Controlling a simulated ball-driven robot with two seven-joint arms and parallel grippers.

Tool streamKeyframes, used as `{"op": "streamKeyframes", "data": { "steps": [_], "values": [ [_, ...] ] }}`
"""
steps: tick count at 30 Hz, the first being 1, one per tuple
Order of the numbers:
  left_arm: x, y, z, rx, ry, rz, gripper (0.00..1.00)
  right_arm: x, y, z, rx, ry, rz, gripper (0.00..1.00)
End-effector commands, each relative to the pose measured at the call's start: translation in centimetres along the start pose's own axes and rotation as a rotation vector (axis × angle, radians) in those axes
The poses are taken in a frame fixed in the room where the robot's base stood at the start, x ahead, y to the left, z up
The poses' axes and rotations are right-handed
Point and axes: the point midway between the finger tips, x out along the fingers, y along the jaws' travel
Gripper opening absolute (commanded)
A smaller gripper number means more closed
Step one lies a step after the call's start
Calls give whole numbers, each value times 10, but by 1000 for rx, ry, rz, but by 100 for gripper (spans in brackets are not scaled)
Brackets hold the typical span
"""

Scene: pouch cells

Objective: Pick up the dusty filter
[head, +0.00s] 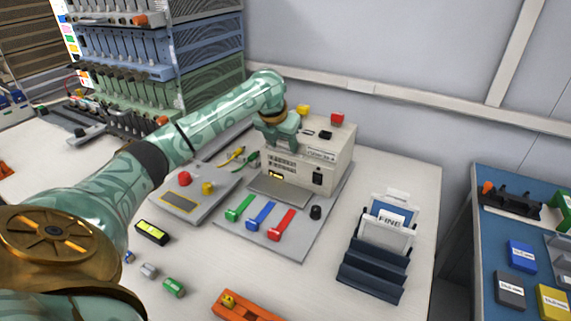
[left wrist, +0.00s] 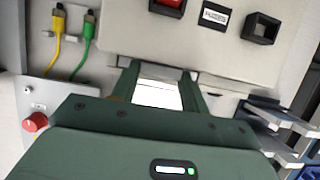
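My left gripper (head: 283,138) reaches in front of the grey-beige machine (head: 322,155) in the head view, pointing down at its front. In the left wrist view, its two green fingers (left wrist: 158,85) stand apart, with a bright white panel or label (left wrist: 157,95) between them. I cannot tell whether the fingers touch it, or whether it belongs to the dusty filter. No filter marked dusty can be made out. A filter labelled FINE (head: 391,219) stands upright in a dark blue rack (head: 371,268) at the right of the table. My right gripper is not in view.
Green (head: 239,208), blue (head: 261,215) and red (head: 282,224) handles lie before the machine. An orange tray (head: 246,307) lies at the front. A blue table (head: 490,245) stands right.

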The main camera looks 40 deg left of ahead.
Motion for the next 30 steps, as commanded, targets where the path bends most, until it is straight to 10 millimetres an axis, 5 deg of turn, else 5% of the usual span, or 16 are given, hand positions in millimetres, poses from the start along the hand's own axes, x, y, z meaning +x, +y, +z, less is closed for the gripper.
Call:
{"op": "streamKeyframes", "data": {
  "steps": [14, 30],
  "values": [
    [-13, 0, 5, -1, -3, 0, 10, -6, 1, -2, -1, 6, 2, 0],
    [-116, 0, 48, -1, -5, -4, 10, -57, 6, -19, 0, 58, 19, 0]
  ]
}}
